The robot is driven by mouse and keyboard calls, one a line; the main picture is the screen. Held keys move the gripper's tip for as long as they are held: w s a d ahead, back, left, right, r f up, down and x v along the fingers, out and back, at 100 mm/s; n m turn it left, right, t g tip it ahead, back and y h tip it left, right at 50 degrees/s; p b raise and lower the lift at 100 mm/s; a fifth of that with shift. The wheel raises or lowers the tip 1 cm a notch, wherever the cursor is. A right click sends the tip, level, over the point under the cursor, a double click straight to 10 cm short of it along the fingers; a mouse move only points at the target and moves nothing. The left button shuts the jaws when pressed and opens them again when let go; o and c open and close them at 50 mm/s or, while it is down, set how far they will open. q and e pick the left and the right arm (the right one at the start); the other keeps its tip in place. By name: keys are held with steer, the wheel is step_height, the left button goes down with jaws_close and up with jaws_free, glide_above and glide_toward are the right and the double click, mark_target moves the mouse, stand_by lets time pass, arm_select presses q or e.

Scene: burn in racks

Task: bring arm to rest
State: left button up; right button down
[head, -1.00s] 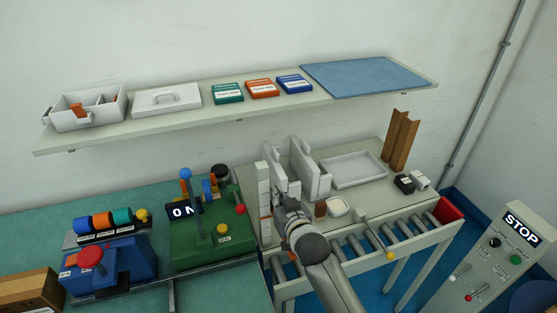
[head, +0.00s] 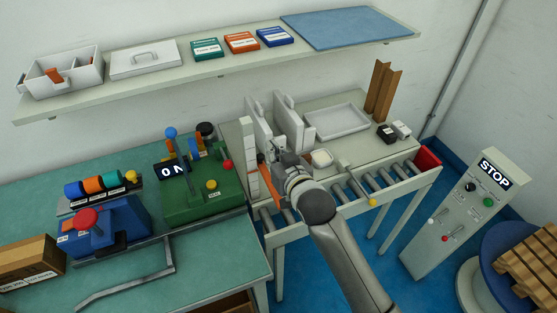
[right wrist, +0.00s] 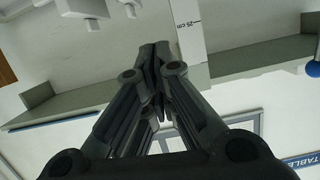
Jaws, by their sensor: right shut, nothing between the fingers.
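My right arm comes up from the bottom of the head view. Its gripper (head: 284,158) is at the grey bench, in front of two upright light-grey plates (head: 288,120), and partly hidden by its own wrist. In the right wrist view the fingers (right wrist: 155,50) are together, with nothing held between them. A white upright scale marked 25 cm (right wrist: 190,28) shows close beside the fingertips in that view. A white post (head: 248,145) stands left of the gripper in the head view. I cannot tell whether the gripper touches anything. My left gripper is out of view.
A green switch box (head: 205,195) and a blue box with a red knob (head: 110,230) stand left. A roller conveyor (head: 360,187) runs along the bench front. A STOP panel (head: 470,200) stands right. A shelf (head: 220,68) hangs above. Blue floor (head: 330,280) lies below.

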steer(key=shift+v, duration=1.7)
steer(key=s+d+f+g+h, duration=0.25)
steer(key=s+d+f, duration=0.25)
steer(key=s, duration=0.5)
steer(key=s+d+f+m+g+h, duration=0.1)
steer(key=s+d+f+g, duration=0.4)
steer(key=s, duration=0.5)
steer(key=s+d+f+g+h, duration=0.1)
steer(key=s+d+f+g, duration=0.25)
steer(key=s+d, duration=0.45)
steer(key=s+a+f+g+b, duration=0.1)
steer(key=s+f+b, duration=0.1)
steer(key=f, duration=1.3)
steer(key=s+a+f+b, duration=0.1)
steer(key=s+f+b, duration=0.1)
steer(key=f, duration=1.4)
steer(key=s+d+f+g+b, duration=0.1)
steer(key=s+d+f+b, duration=0.1)
steer(key=s+f, duration=1.4)
steer(key=shift+s+d+f, duration=0.35)
steer(key=shift+d+f, duration=0.2)
steer(key=shift+f, duration=0.15)
